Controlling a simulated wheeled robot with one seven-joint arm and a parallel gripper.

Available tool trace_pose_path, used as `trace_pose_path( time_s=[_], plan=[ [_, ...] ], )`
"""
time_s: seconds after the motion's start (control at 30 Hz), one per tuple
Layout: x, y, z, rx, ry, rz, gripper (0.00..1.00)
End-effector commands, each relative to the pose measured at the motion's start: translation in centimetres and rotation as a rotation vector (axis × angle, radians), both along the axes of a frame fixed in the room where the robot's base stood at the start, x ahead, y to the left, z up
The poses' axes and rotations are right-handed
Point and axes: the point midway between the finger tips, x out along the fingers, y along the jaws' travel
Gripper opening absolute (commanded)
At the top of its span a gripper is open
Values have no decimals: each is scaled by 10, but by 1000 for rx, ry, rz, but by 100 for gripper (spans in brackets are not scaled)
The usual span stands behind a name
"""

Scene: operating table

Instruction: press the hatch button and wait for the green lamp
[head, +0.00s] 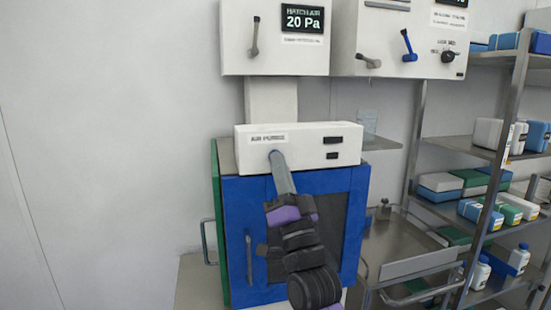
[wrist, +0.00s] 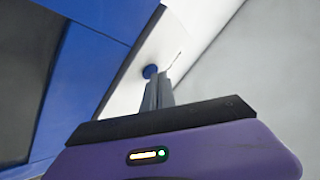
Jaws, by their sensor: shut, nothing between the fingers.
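A white panel box labelled "AIR PURGE" (head: 305,133) sits on top of a blue-framed hatch with a dark window (head: 337,220). My gripper (head: 275,156) is shut and empty, its fingertips at the left part of the panel front, below the label. In the wrist view, a round blue button (wrist: 150,71) shows on the white panel just beyond the fingertips of my gripper (wrist: 153,84). I cannot tell whether they touch it. The button is hidden behind my fingers in the head view. Two small dark windows (head: 332,148) on the panel's right show no green light.
Above hang white control boxes, with a "20 Pa" display (head: 303,18), a grey lever (head: 254,36) and a blue lever (head: 408,45). A steel shelf rack (head: 495,170) with packs and bottles stands at the right. The wall at the left is bare.

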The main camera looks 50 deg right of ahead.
Motion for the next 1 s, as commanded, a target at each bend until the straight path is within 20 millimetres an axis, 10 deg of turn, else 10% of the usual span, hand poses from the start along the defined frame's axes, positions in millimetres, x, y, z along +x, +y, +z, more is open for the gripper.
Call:
trace_pose_path(
  time_s=[1.0],
  plan=[
    [-11, 8, 0, 0, 0, 0, 0]
  ],
)
